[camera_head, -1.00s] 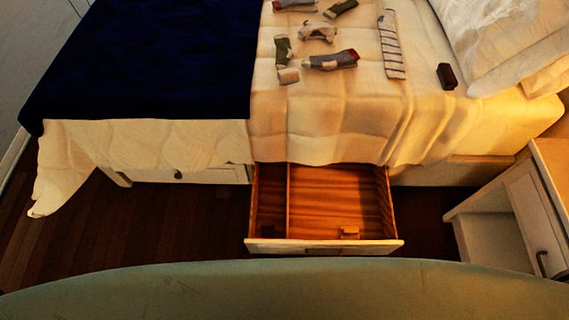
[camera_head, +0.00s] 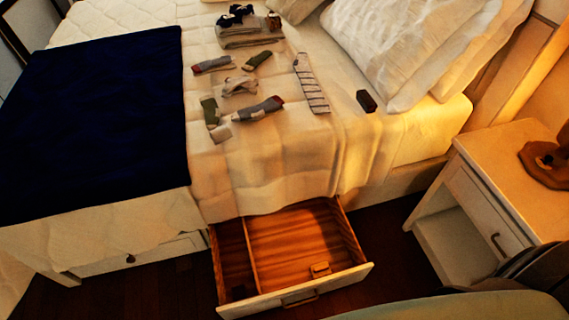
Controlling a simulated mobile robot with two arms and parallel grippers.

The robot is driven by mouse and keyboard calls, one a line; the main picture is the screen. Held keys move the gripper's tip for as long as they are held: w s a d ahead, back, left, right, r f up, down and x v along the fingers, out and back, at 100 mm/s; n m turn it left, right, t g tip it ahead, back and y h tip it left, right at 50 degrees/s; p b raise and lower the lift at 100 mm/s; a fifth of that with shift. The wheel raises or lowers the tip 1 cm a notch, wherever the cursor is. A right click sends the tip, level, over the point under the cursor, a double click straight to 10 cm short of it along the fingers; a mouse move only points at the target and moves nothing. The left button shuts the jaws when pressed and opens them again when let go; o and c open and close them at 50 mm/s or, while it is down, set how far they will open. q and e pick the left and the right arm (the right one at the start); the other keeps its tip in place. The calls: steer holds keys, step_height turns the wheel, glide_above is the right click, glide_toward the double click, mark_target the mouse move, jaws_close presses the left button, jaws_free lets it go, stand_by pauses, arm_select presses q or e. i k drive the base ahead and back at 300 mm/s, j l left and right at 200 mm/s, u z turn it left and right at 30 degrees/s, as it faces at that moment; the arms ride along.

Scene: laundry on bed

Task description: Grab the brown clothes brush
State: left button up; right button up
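A small dark brown block (camera_head: 366,101), which looks like the clothes brush, lies on the bed beside the white pillows. It is too dark to make out bristles. Neither of my grippers is in view.
The drawer (camera_head: 296,298) under the bed (camera_head: 280,165) stands pulled out. Several socks (camera_head: 260,109) and folded clothes (camera_head: 248,35) lie on the bed. A white nightstand (camera_head: 497,150) stands at the right. A blue blanket (camera_head: 105,110) covers the left part.

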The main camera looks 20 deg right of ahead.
mark_target(363, 97)
steer(key=l+z, duration=0.15)
steer(key=z, duration=0.5)
